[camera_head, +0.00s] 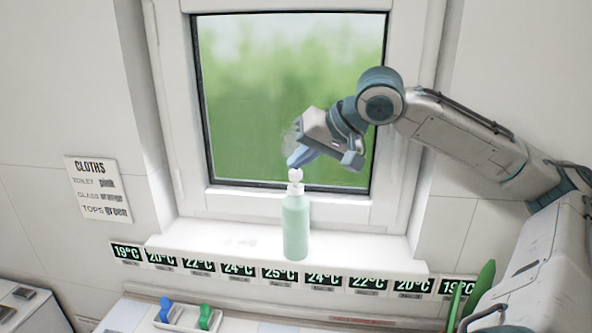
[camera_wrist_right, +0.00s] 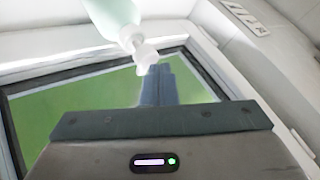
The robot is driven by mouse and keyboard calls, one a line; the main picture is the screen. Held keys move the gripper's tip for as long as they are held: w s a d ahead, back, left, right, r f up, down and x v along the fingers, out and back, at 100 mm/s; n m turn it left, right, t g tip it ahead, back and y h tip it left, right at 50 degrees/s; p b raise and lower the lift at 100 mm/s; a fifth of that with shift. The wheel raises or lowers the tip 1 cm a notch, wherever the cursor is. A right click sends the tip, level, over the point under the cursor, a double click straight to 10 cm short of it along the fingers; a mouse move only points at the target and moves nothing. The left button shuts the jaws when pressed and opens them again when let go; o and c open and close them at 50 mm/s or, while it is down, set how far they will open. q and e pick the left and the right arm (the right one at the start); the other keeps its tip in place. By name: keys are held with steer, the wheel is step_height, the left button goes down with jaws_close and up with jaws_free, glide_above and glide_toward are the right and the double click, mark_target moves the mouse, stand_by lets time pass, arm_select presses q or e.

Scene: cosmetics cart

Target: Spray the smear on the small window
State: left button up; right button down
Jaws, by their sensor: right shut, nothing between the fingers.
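The small window (camera_head: 235,95) has a dark inner frame and blurred green behind it. A faint greyish smear (camera_head: 288,134) shows on the pane, partly hidden by my right gripper. A pale green spray bottle (camera_head: 295,228) with a white head (camera_head: 295,176) stands upright on the white sill in front of the pane. My right gripper (camera_head: 293,162) is shut and empty, its fingertips just above the bottle's head. In the right wrist view the shut fingertips (camera_wrist_right: 158,70) are close to the white head (camera_wrist_right: 142,50); I cannot tell whether they touch. My left gripper is not in view.
The white sill (camera_head: 190,238) is otherwise mostly clear, with faint marks left of the bottle. A row of temperature displays (camera_head: 281,273) runs below it. A tray (camera_head: 181,318) with blue and green items stands below. A cloths sign (camera_head: 98,190) hangs left.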

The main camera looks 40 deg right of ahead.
mark_target(300, 173)
steer(key=shift+f, duration=0.3)
stand_by(0.5)
steer(key=shift+r+p, duration=0.45)
steer(key=shift+r, duration=0.15)
step_height(300, 173, up, 6)
steer(key=p, duration=0.6)
steer(key=shift+r, duration=0.1)
stand_by(0.7)
